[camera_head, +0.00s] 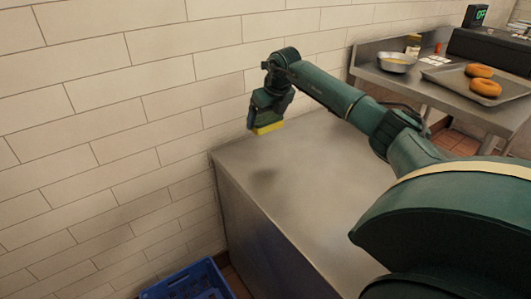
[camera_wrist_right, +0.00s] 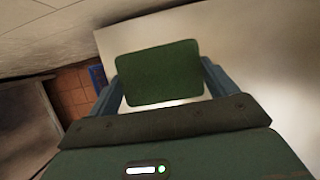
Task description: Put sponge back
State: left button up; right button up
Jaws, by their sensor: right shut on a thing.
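The sponge has a yellow side (camera_head: 268,128) in the head view and a dark green side (camera_wrist_right: 158,73) in the right wrist view. My right gripper (camera_head: 264,122) is shut on the sponge, with a finger on each side of it. It holds the sponge above the far left part of the steel counter (camera_head: 300,190), close to the tiled wall. A soft shadow lies on the counter below. My left gripper is not in view.
A blue crate (camera_head: 190,282) stands on the floor left of the counter. At the upper right, a steel table (camera_head: 437,88) bears a metal bowl (camera_head: 396,62), a jar (camera_head: 413,44) and a tray (camera_head: 462,86) with two bagels (camera_head: 484,87). The counter top is clear.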

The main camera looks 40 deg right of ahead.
notch_tip(320, 180, down, 5)
jog(key=shift+b, duration=0.3)
jog(key=shift+f, duration=0.55)
notch_tip(320, 180, down, 3)
jog(key=shift+f, duration=0.1)
jog(key=shift+f+b, duration=0.2)
jog(key=shift+b, duration=0.1)
